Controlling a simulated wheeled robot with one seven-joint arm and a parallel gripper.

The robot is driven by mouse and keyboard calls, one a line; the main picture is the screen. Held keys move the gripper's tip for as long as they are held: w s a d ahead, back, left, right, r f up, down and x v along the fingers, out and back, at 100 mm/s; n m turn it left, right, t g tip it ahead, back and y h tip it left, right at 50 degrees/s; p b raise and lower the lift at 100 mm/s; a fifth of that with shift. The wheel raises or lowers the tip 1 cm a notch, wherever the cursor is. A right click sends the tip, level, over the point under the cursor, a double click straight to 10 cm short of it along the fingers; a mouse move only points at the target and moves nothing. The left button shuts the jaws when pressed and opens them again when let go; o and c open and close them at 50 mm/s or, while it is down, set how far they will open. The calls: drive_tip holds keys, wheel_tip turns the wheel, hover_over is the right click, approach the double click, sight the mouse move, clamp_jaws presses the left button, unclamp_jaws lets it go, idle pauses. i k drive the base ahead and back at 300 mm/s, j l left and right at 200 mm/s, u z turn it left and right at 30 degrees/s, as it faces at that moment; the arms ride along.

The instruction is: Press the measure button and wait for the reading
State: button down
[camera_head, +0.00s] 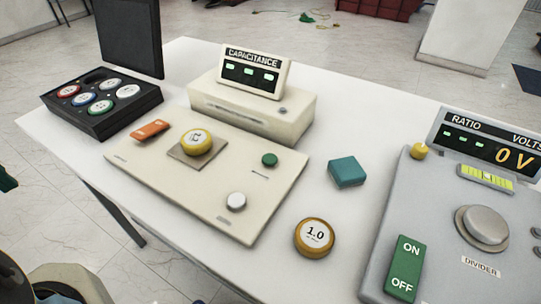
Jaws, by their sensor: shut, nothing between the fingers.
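The cream capacitance unit (289,118) stands on the white table. Its display (248,73) shows several short green bars and no legible number. A flat cream panel (215,205) lies in front of it. A small green button (269,159) sits on the panel's right side, and a white round button (236,201) sits nearer its front edge. The labels beside them are too small to read, so I cannot tell which is the measure button. A yellow disc (197,142) marked C rests on a brown square pad (184,155) on the panel. My gripper is out of view.
An orange piece (150,130) lies at the panel's left. A black tray (100,128) of coloured discs stands farther left. A teal block (347,171) and yellow 1.0 disc (314,237) lie right of the panel. The grey divider unit (437,207) reads 0 V.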

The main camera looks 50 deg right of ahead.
sight(269, 159)
drive_tip(key=i+j, duration=0.15)
drive_tip(key=j, duration=0.15)
drive_tip(key=i+j, duration=0.1)
drive_tip(key=j, duration=0.15)
drive_tip(key=z, duration=1.7)
